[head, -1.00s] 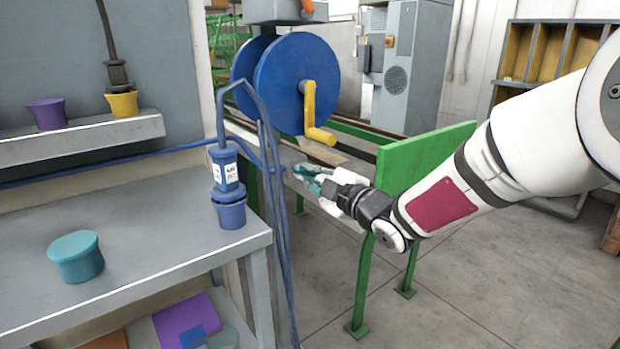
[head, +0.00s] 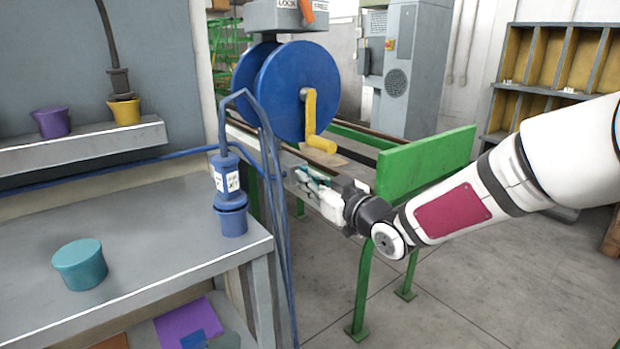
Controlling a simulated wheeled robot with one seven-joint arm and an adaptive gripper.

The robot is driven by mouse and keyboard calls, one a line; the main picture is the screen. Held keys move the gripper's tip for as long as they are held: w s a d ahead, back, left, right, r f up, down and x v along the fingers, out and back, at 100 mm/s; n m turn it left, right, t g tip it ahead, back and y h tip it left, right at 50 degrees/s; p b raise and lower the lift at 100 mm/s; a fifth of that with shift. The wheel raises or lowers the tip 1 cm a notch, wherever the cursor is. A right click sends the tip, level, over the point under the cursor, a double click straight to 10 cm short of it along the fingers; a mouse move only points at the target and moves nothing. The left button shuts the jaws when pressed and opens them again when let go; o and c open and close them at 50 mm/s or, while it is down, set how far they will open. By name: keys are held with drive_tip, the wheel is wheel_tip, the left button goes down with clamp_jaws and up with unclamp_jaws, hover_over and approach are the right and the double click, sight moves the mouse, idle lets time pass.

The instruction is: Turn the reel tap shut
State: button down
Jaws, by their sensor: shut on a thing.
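My gripper (head: 307,180) is at the middle of the head view, pointing left, just right of the upright blue hoses (head: 273,180). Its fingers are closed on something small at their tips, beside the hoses. I cannot make out the reel tap clearly; the fingers hide what they hold, and its position cannot be read. The blue reel (head: 292,85) with its yellow crank (head: 311,120) stands behind and above my gripper, apart from it.
A grey bench (head: 150,225) at left holds a teal pot (head: 80,265) and a blue fitting (head: 230,200). A green end plate (head: 428,165) stands behind my wrist. A grey box (head: 288,14) marked LOCK and FREE has an orange lever. Floor at right is clear.

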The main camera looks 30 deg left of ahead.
drive_tip(key=shift+a+r+m+p, duration=0.1)
drive_tip(key=shift+r+m+p, duration=0.2)
drive_tip(key=shift+m, duration=0.6)
drive_tip(key=c, duration=1.8)
unclamp_jaws()
drive_tip(key=shift+o, duration=0.5)
drive_tip(key=shift+a+f, duration=0.1)
drive_tip(key=shift+f, duration=0.1)
drive_tip(key=v, duration=1.2)
drive_tip(key=shift+f, duration=0.1)
